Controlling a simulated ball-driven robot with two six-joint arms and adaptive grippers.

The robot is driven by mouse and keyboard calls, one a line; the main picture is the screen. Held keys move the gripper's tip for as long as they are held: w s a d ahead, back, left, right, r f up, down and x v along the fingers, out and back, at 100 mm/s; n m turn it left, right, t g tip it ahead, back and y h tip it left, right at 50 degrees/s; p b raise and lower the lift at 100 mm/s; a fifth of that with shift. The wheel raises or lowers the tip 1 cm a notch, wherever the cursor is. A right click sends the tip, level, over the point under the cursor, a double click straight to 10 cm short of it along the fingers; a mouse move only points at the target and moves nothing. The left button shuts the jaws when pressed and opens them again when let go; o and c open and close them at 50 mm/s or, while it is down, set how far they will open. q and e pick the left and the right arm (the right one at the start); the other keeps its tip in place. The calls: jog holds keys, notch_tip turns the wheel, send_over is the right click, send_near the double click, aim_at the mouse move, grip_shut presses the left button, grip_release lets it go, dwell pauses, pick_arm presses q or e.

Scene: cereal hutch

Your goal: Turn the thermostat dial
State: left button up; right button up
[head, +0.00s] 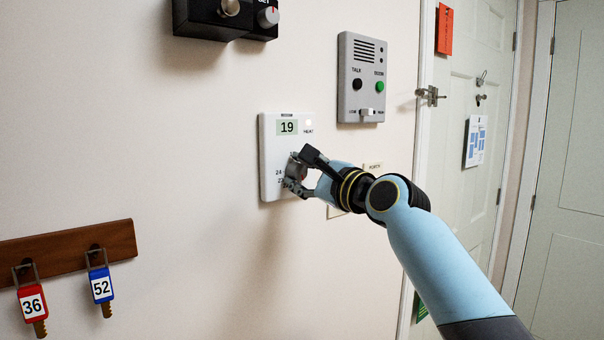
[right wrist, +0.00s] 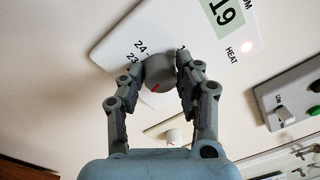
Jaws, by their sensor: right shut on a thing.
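The white thermostat (head: 270,158) is fixed on the wall, its green display (head: 287,127) reading 19. It also shows in the right wrist view (right wrist: 150,30), tilted, with a lit spot beside the word HEAT. The grey dial (right wrist: 159,71) has a red mark on its face and the numbers 24 and 23 near its left side. My right gripper (head: 297,172) is at the thermostat's lower part. In the right wrist view its two fingers (right wrist: 155,80) are closed around the dial, one on each side. In the head view the fingers mostly hide the dial. My left gripper is not in view.
A grey intercom panel (head: 362,80) is above and right of the thermostat. A black box with knobs (head: 215,22) is above left. A door (head: 480,130) with a latch stands at right.

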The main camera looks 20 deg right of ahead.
jog(key=n, duration=0.2)
jog(key=n+b, duration=0.1)
jog(key=n, duration=0.1)
jog(key=shift+f+n, duration=0.2)
jog(key=shift+n, duration=0.2)
jog(key=n+b, duration=0.3)
jog(key=n, duration=0.2)
jog(key=shift+f+n+y, duration=0.15)
jog(key=shift+n+y, duration=0.15)
jog(key=shift+y, duration=0.1)
jog(key=n+b, duration=0.3)
jog(key=n, duration=0.2)
jog(key=shift+d+n, duration=0.1)
jog(key=shift+n, duration=0.3)
jog(key=shift+n+g+b, duration=0.3)
jog(key=shift+n+b, duration=0.9)
jog(key=shift+n, duration=1.4)
jog(key=o, duration=1.1)
jog(key=shift+o, duration=0.2)
jog(key=shift+d, duration=0.1)
